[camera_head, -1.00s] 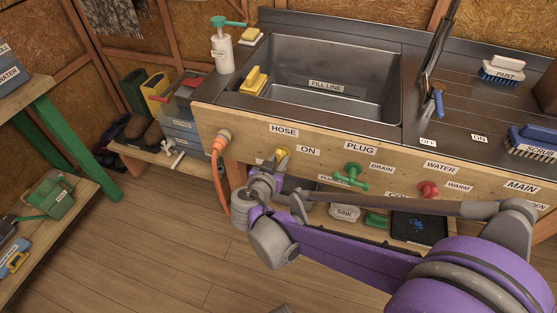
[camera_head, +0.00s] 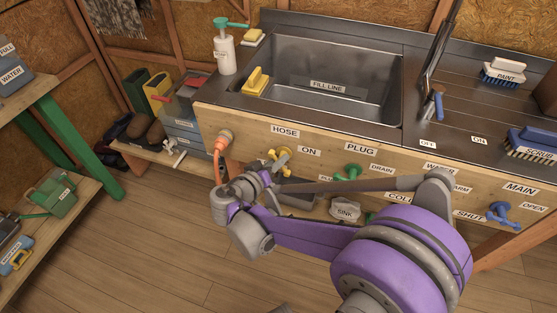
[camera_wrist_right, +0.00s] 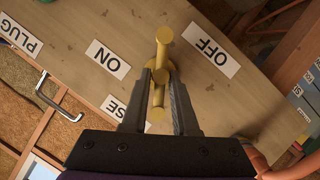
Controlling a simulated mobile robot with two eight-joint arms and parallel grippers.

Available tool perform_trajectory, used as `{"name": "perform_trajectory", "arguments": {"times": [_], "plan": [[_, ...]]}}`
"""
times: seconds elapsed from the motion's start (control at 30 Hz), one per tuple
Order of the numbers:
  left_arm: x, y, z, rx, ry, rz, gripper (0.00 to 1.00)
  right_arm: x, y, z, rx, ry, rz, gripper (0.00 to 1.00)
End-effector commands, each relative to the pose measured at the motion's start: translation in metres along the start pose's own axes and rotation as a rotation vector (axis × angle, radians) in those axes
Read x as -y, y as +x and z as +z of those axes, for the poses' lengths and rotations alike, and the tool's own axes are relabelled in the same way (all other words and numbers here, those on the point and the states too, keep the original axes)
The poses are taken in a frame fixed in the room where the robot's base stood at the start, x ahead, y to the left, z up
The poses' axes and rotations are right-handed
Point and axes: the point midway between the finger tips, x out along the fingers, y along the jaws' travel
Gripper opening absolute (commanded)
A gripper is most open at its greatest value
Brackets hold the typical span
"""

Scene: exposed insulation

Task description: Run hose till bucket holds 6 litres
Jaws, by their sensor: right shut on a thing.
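The yellow hose tap (camera_head: 279,160) sits on the wooden front panel under the HOSE label (camera_head: 285,131). In the right wrist view, the tap's bar handle (camera_wrist_right: 163,36) stands between the ON label (camera_wrist_right: 108,58) and the OFF label (camera_wrist_right: 215,50). My right gripper (camera_wrist_right: 160,88) is shut on this handle, with one finger on each side. In the head view, my right wrist partly covers the area just below the tap. The orange hose (camera_head: 219,160) hangs from its fitting left of the tap. I cannot make out a bucket. My left gripper is not in view.
The steel sink (camera_head: 325,60) with its FILL LINE label is above the panel. A green plug tap (camera_head: 348,172) and a blue main tap (camera_head: 502,213) are to the right. A low bench (camera_head: 140,153) stands at left. Floor in front is clear.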

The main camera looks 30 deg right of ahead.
Motion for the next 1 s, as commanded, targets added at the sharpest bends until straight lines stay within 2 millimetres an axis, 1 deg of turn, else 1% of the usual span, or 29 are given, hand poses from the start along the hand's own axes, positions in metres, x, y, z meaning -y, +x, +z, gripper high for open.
{"name": "perform_trajectory", "arguments": {"times": [0.2, 0.4, 0.67, 1.0], "plan": [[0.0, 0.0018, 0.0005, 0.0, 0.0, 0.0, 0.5, 0.0022, 0.0001, 0.0009, 0.001, -0.126, 0.052, 0.0], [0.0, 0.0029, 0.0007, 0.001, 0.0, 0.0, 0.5, 0.0027, 0.0, 0.0011, 0.001, -0.198, 0.081, 0.0], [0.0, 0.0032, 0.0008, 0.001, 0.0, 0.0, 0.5, 0.003, 0.0, 0.0008, 0.0, -0.232, 0.095, 0.0], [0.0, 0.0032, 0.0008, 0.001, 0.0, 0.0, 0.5, 0.0028, 0.0, 0.0008, 0.0, -0.233, 0.095, 0.0]]}}
